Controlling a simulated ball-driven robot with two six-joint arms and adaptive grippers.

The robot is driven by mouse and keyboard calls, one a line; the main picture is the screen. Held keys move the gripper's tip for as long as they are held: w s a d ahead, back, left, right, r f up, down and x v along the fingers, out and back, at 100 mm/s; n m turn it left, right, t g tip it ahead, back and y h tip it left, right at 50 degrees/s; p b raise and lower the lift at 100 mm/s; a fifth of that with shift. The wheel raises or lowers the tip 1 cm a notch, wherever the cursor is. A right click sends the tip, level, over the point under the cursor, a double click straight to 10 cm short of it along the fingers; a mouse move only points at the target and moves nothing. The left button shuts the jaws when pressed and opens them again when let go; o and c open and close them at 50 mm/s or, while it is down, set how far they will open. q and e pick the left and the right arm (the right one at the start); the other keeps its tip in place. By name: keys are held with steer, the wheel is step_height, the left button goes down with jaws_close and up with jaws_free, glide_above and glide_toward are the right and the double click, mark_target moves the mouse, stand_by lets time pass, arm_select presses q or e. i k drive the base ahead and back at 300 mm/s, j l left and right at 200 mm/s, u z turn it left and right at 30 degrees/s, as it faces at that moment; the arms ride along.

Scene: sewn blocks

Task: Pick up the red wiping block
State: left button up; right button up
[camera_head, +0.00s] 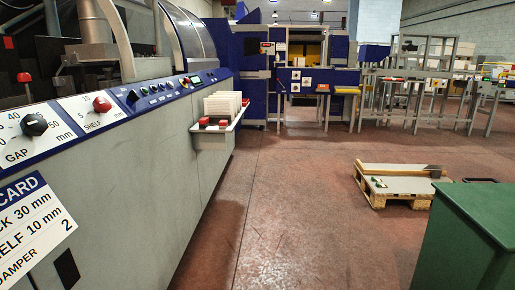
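Neither of my grippers is in the head view. I cannot tell for sure which thing is the red wiping block. Two small red pieces, a left one (204,121) and a right one (223,123), sit at the front edge of a small shelf (214,132) on the side of the long grey machine. White sewn blocks (222,104) stand in a row behind them. A red item (323,87) also shows on a far blue table, too small to make out.
The grey machine (130,180) with knobs and a card runs along the left. A wooden pallet (378,196) with a board and beam lies on the floor at right. A green cabinet (463,240) fills the lower right. The reddish floor (285,200) between is clear.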

mark_target(223, 124)
steer(key=i+l+u, duration=0.2)
steer(key=i, duration=0.25)
steer(key=i+l+u, duration=0.2)
steer(key=i, duration=0.25)
steer(key=u, duration=1.55)
steer(key=z, duration=1.55)
steer(key=i+u, duration=0.15)
steer(key=u, duration=0.2)
steer(key=i+l+u, duration=0.1)
steer(key=u, duration=0.25)
